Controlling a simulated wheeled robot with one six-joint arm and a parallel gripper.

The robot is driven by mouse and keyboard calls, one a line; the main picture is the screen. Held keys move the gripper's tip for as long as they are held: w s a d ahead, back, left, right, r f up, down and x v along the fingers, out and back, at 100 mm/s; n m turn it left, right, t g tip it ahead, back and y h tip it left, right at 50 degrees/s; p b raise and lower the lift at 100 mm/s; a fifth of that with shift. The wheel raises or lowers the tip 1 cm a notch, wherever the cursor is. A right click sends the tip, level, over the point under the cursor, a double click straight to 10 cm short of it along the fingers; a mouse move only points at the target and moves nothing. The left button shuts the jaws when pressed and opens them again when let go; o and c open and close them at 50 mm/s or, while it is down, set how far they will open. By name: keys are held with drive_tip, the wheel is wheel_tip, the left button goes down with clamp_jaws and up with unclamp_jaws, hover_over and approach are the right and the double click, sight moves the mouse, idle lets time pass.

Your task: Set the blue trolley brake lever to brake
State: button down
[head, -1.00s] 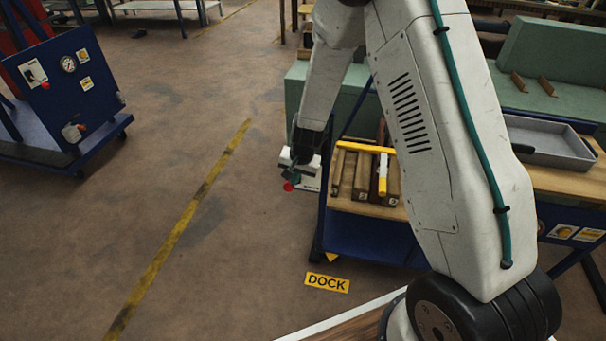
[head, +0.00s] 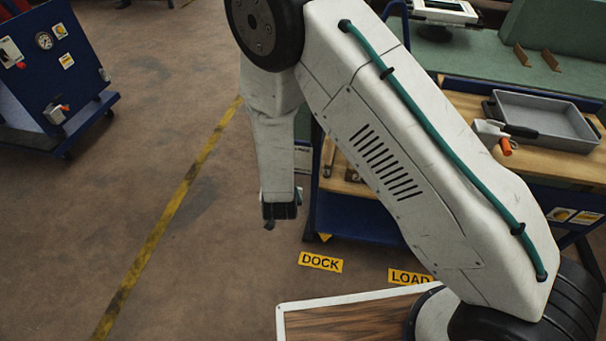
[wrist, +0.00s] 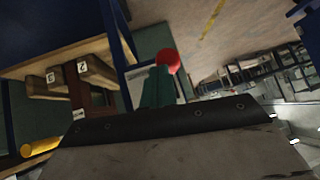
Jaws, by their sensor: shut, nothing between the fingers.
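A blue trolley (head: 345,212) with a wooden top stands in the middle, partly behind my arm. A white box (head: 303,158) is at its left side, mostly covered by my forearm. A red ball knob (wrist: 170,61) shows in the wrist view, just beyond my fingertips; whether they touch it I cannot tell. The knob is hidden in the head view, and the lever's setting cannot be read. My gripper (head: 270,223) is shut and empty, pointing down left of the trolley. Its teal fingers show in the wrist view (wrist: 157,84).
Another blue trolley (head: 45,75) with a gauge stands at left. A DOCK label (head: 320,262) is on the floor. Floor left of my gripper is clear.

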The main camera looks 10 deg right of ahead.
drive_tip(key=shift+w+f, duration=0.1)
drive_tip(key=shift+f, duration=0.65)
drive_tip(key=shift+r, duration=0.85)
drive_tip(key=s+r, duration=0.5)
drive_tip(key=s, duration=0.7)
drive_tip(key=shift+d+r, duration=0.25)
drive_tip(key=shift+r, duration=0.1)
